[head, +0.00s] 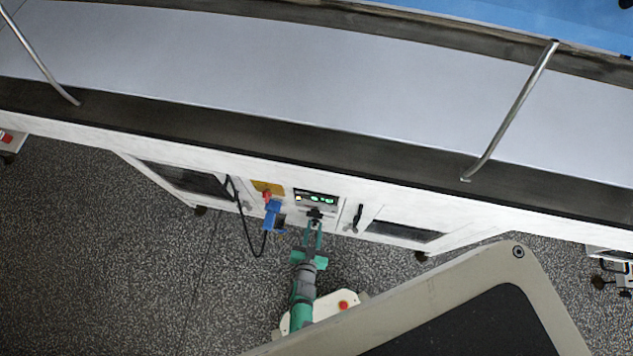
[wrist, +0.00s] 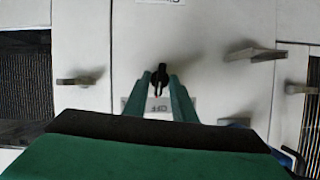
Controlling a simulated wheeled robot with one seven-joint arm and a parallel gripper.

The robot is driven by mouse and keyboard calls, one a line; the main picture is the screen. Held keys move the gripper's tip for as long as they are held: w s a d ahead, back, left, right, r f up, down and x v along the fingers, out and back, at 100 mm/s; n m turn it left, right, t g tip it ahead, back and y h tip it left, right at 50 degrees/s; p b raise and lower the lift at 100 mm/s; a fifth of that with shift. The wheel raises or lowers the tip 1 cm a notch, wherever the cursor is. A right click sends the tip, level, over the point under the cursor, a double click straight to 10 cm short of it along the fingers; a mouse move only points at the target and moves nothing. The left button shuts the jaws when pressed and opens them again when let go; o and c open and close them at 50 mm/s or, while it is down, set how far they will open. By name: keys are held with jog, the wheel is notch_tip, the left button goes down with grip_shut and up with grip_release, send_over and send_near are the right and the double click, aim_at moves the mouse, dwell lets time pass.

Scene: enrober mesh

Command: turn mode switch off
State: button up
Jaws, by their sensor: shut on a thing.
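The mode switch (wrist: 160,76) is a small black knob on the white cabinet front, near the middle of the wrist view. Its narrow part lies roughly up and down the picture, with a small red mark at its lower end. A label reading OFF (wrist: 158,106), upside down in this view, is just below it between the fingers. My gripper (wrist: 161,84) has its green fingertips closed on the knob, one on each side. In the head view my gripper (head: 315,223) reaches the cabinet front at the dark switch (head: 315,213), partly hidden by the fingers.
A lit display panel (head: 315,197) is just above the switch. A blue device (head: 271,213) with a black cable hangs to the left. A dark handle (head: 358,214) is to the right. In the wrist view, handles (wrist: 255,53) stick out on both sides. Speckled floor (head: 120,270) lies below.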

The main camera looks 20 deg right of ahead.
jog(key=shift+s+f+n, duration=0.3)
jog(key=shift+s+n, duration=0.05)
jog(key=shift+n, duration=0.15)
dwell(0.3)
jog(key=o, duration=0.7)
jog(key=shift+c, duration=0.2)
jog(key=shift+w+r, duration=0.1)
jog(key=shift+w, duration=0.05)
jog(key=shift+w+r+h, duration=0.15)
jog(key=shift+h, duration=0.15)
jog(key=v, duration=1)
jog(key=shift+s+a+r, duration=0.25)
jog(key=shift+r, duration=0.1)
